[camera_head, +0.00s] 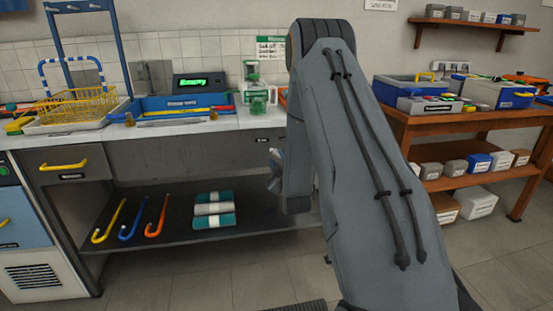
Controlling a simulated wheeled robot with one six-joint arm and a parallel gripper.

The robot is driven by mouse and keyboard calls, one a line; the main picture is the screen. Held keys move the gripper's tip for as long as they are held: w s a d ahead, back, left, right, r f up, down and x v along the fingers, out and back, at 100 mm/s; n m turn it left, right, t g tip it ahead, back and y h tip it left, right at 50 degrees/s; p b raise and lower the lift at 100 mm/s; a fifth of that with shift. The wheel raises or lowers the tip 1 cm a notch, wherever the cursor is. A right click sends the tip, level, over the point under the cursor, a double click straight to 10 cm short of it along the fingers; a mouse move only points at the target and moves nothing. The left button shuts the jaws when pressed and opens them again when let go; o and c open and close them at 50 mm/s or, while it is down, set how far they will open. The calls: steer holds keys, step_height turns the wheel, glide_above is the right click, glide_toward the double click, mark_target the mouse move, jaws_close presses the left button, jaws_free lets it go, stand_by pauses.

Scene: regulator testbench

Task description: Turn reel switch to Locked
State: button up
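I cannot make out a reel switch or a Locked mark in the head view. My own grey arm fills the middle right, bends at the top and comes down in front of the bench. A small blue-grey pronged part (275,170) shows at the left edge of the arm, below the countertop; it may be part of my gripper, but I cannot tell. The fingertips are not clear, and what they touch is hidden. A black box with a green lit display (193,83) stands at the back of the bench.
The bench (230,125) carries a yellow wire basket (82,103), a blue tray (153,104) and a green device (257,92). The lower shelf (175,215) holds colored hooks and folded cloths (213,209). A wooden rack (455,125) with boxes stands right. Floor shows in front.

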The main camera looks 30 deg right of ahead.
steer(key=shift+x, duration=1)
steer(key=shift+c, duration=0.2)
jaws_close()
